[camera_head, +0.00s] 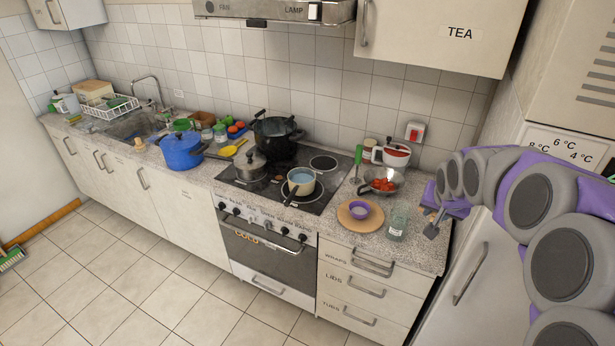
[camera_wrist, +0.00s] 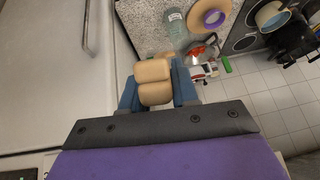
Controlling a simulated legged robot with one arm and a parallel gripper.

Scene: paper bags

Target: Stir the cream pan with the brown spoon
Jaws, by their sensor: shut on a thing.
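The cream pan (camera_head: 301,187) stands on the front right of the stove top, with pale liquid in it. It also shows at the top right of the wrist view (camera_wrist: 271,17). My gripper (camera_head: 432,230) is over the right end of the counter, well to the right of the pan. I cannot make out a brown spoon in either view.
Between my gripper and the pan are a round wooden board (camera_head: 349,222) with a purple bowl (camera_head: 359,210), a glass jar (camera_head: 398,223) and a bowl of tomatoes (camera_head: 383,181). A black pot (camera_head: 277,134) and a steel pot (camera_head: 250,164) share the stove. A fridge (camera_head: 470,275) stands right.

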